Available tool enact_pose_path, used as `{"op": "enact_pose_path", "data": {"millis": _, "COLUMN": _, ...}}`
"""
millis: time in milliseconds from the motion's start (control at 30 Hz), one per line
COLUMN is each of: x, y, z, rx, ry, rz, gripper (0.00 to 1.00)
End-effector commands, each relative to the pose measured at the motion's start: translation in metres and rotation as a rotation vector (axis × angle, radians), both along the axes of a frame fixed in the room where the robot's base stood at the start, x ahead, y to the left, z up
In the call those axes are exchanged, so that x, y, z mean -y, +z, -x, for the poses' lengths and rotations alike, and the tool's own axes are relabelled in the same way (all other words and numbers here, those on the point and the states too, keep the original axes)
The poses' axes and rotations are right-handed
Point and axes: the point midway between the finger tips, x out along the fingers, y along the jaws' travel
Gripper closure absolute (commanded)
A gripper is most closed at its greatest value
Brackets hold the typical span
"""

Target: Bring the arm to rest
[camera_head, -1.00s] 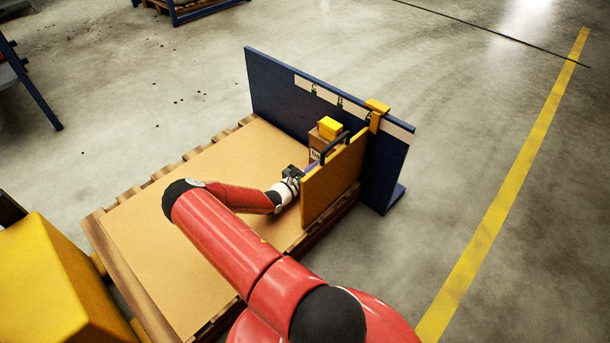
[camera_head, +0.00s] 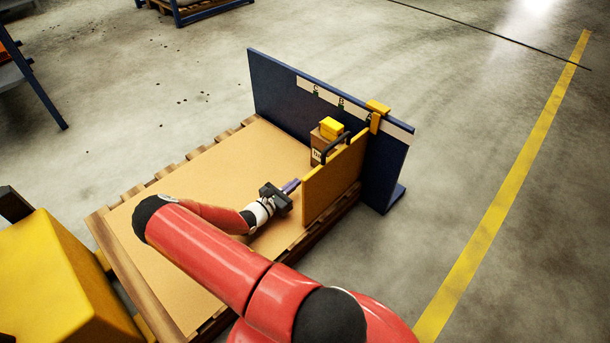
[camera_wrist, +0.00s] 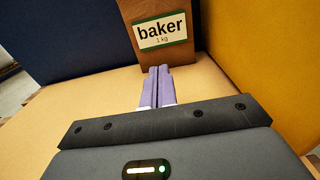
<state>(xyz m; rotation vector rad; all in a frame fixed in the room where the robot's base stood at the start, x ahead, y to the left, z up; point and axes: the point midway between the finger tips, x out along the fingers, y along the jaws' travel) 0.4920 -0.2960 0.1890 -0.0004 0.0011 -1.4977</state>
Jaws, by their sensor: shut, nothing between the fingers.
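My gripper (camera_head: 290,187) is shut and empty, held over the cardboard-covered pallet (camera_head: 215,170), left of the yellow panel. In the wrist view its purple fingers (camera_wrist: 156,87) lie together and point towards a brown box (camera_wrist: 165,38) labelled "baker 1 kg". In the head view this box (camera_head: 321,148) stands between the blue board and the yellow panel, with a yellow block (camera_head: 331,127) on top. The fingers look apart from the box. My red arm reaches in from the bottom.
A blue board (camera_head: 270,85) with a lettered strip stands along the pallet's back edge. A yellow panel (camera_head: 335,180) with a dark handle (camera_head: 335,145) stands at the right end; a yellow clip (camera_head: 377,110) sits on the board. A yellow box (camera_head: 60,280) is at lower left. The pallet's left part is clear.

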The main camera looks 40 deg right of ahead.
Motion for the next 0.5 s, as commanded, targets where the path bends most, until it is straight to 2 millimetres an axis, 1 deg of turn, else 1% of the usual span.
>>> {"op": "enact_pose_path", "data": {"millis": 33, "x": -0.008, "y": 0.001, "z": 0.001, "rx": 0.000, "ry": 0.001, "rz": 0.000, "gripper": 1.00}}
{"op": "enact_pose_path", "data": {"millis": 100, "x": -0.017, "y": 0.001, "z": 0.001, "rx": 0.001, "ry": 0.001, "rz": 0.000, "gripper": 1.00}}
{"op": "enact_pose_path", "data": {"millis": 200, "x": -0.025, "y": 0.001, "z": 0.002, "rx": 0.002, "ry": -0.001, "rz": 0.000, "gripper": 1.00}}
{"op": "enact_pose_path", "data": {"millis": 500, "x": -0.029, "y": 0.002, "z": 0.002, "rx": 0.008, "ry": -0.006, "rz": -0.004, "gripper": 1.00}}
